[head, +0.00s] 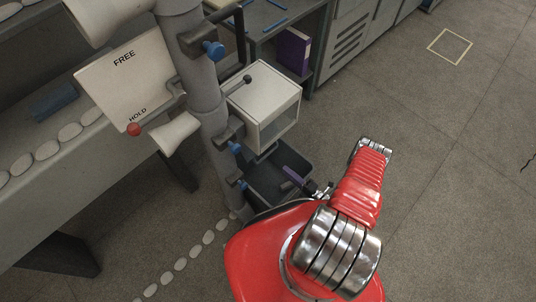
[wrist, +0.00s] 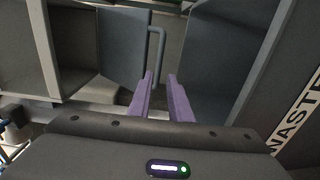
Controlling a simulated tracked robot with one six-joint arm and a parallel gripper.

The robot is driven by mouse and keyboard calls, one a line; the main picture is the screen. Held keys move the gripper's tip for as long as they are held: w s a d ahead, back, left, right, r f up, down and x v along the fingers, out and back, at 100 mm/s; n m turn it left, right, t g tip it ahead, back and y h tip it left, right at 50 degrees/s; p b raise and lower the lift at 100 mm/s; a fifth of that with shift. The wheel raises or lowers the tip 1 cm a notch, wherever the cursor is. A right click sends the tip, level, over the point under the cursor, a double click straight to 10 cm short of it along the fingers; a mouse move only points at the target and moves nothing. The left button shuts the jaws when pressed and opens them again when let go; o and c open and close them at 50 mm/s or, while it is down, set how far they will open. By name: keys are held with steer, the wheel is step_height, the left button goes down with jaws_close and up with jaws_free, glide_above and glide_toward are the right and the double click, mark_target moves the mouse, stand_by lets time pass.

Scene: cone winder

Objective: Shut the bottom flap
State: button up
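A grey panel (wrist: 124,45) hangs at the upper middle of the wrist view, with a bent grey bar handle (wrist: 160,45) along its right edge. It looks like the bottom flap, standing away from the opening beside it. My gripper (wrist: 163,82) has two purple fingers with a clear gap between them and nothing in it. The fingers point toward the lower end of the handle; I cannot tell if they touch it. In the head view my gripper (head: 292,174) is low, under the white box (head: 262,100). The flap is not clearly visible there.
A dark bin (head: 262,181) stands under the white box; a WASTE label (wrist: 298,115) shows at the right of the wrist view. The column (head: 208,110) with blue knobs and the FREE/HOLD plate (head: 125,75) stand left. Open floor (head: 440,170) lies right.

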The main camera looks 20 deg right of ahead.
mark_target(268, 153)
steer(key=shift+x, duration=6.8)
jaws_close()
steer(key=shift+d, duration=0.15)
